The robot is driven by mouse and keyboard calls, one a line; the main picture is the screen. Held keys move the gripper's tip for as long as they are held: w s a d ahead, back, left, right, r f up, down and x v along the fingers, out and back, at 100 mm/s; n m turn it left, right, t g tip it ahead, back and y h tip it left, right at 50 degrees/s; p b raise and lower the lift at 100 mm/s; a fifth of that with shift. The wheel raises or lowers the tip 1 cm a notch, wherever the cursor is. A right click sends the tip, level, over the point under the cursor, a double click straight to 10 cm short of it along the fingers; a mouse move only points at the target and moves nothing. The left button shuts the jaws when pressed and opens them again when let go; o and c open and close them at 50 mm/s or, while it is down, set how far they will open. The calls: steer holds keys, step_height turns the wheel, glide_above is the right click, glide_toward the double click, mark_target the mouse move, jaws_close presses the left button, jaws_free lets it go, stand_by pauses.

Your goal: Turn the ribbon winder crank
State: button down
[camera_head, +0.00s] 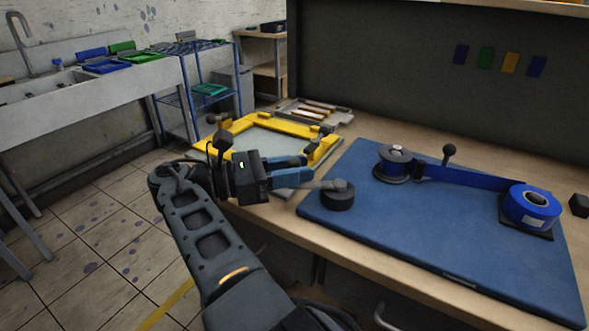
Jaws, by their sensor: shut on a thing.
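The ribbon winder (393,172) is a dark spool at the back of the blue mat (405,225). A blue ribbon (465,177) runs from it to a blue ribbon roll (531,207) at the right. A black ball knob (449,150) on a short stem, seemingly the crank handle, stands just right of the spool. The grip itself is partly hidden.
A yellow frame (235,127) lies on the table's left side, close behind my gripper. Several tools lie in a tray (312,113) behind it. A dark panel (430,80) closes off the back. The mat's front middle is clear.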

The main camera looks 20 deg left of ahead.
mark_target(294, 160)
steer(key=c, duration=1)
jaws_free()
steer(key=shift+r, duration=0.5)
step_height(294, 160, up, 3)
steer(key=shift+p, duration=0.65)
steer(key=d+r+p, duration=0.1)
steer(key=d+r, duration=0.1)
steer(key=d, duration=0.1)
steer(key=s+d+r+p, duration=0.1)
steer(key=d+r, duration=0.1)
steer(key=d, duration=0.2)
steer(key=s+d+r+p, duration=0.1)
steer(key=d+r, duration=0.2)
steer(key=d, duration=0.1)
steer(key=shift+d, duration=0.2)
steer(key=shift+c, duration=0.3)
